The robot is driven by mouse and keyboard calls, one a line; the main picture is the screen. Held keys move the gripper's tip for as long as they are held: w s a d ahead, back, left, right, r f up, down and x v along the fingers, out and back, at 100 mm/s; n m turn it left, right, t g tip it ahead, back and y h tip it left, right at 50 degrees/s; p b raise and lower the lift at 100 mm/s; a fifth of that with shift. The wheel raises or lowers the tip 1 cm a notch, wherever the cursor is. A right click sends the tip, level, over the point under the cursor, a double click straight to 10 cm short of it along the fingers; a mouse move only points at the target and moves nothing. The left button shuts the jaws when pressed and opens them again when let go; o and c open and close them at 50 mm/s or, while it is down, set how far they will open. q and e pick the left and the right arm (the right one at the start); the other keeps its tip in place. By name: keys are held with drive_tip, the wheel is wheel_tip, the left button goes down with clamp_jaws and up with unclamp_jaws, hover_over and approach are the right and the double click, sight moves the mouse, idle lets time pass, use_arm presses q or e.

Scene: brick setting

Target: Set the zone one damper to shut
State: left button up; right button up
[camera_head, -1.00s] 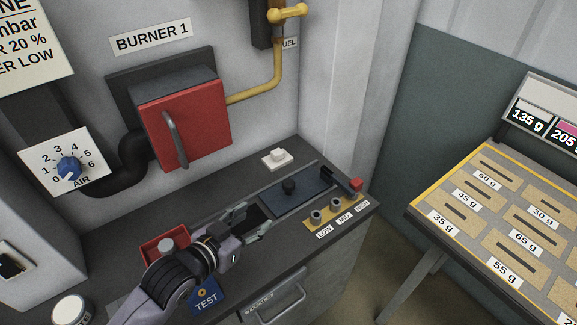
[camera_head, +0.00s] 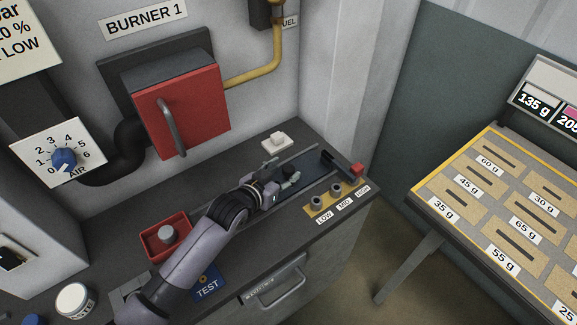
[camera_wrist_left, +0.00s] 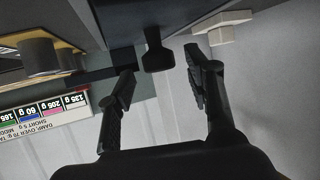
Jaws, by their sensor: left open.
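A dark blue-grey slide plate (camera_head: 315,165) lies in a track on the counter. No label reading zone one or damper is legible. Its black knob (camera_wrist_left: 157,50) stands between the finger tips of my left gripper (camera_wrist_left: 160,75) in the left wrist view. The fingers are open on either side of it, with a visible gap at the right finger. In the head view my left gripper (camera_head: 282,174) is over the plate and mostly hides the knob. My right gripper is not in view.
A white switch (camera_head: 277,143) sits behind. A red tray (camera_head: 152,243) is left. The burner door (camera_head: 190,115) and AIR dial (camera_head: 64,159) are on the wall.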

sight(287, 169)
use_arm(q)
drive_tip(key=shift+x, duration=1.7)
clamp_jaws()
